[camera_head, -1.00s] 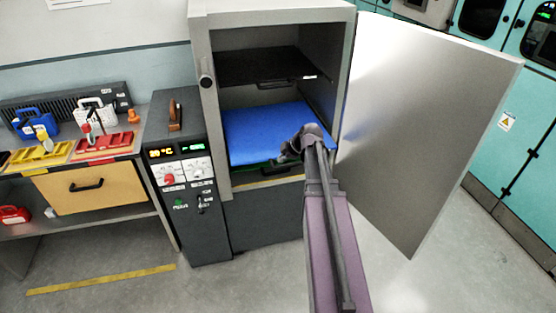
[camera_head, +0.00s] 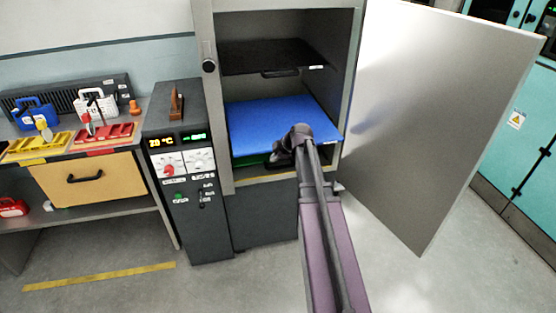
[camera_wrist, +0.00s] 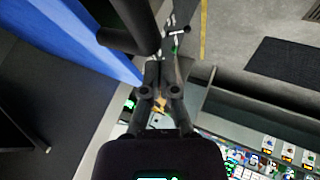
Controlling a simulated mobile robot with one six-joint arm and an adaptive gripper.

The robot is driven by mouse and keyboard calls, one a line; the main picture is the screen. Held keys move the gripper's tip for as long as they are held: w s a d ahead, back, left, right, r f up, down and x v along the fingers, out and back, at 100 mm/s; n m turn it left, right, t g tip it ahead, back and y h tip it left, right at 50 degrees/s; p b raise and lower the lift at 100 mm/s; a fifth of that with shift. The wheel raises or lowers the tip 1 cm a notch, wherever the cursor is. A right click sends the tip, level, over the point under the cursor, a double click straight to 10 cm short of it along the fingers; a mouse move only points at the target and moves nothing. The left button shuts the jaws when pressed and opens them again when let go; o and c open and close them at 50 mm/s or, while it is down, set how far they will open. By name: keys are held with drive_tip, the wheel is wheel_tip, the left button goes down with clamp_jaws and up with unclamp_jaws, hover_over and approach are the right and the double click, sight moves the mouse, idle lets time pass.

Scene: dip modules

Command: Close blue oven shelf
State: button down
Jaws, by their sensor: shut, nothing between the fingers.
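The blue oven shelf (camera_head: 265,118) is in the oven's lower part, and its front right corner reaches out past the oven's front frame. A green surface (camera_head: 248,159) shows just under it. My gripper (camera_head: 279,154) is at the shelf's front edge, close to its middle, and covers part of that edge. I cannot tell whether it touches. In the wrist view the blue shelf (camera_wrist: 75,32) fills the upper left, and my gripper (camera_wrist: 163,72) is shut and empty beside its edge. A dark rounded bar (camera_wrist: 130,22) overlaps the blue there.
The oven door (camera_head: 435,120) stands wide open on the right. A dark upper shelf (camera_head: 260,58) with a handle is inside the oven. A control panel (camera_head: 187,165) stands left of the oven, then a workbench with a wooden drawer (camera_head: 90,180). The floor in front is clear.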

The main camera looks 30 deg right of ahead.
sight(259, 122)
drive_tip(key=shift+w+d+f, duration=0.15)
drive_tip(key=shift+w+d, duration=0.05)
drive_tip(key=shift+w, duration=0.9)
drive_tip(key=shift+w+d+f, duration=0.1)
drive_tip(key=shift+w+d, duration=0.1)
drive_tip(key=shift+w, duration=0.85)
drive_tip(key=w+d, duration=0.1)
drive_tip(key=w, duration=0.6)
drive_tip(key=w+d, duration=0.2)
drive_tip(key=w, duration=0.6)
drive_tip(key=w+d, duration=0.2)
drive_tip(key=w, duration=0.5)
drive_tip(key=shift+w+d, duration=0.15)
drive_tip(key=shift+w, duration=0.15)
drive_tip(key=shift+r, duration=0.1)
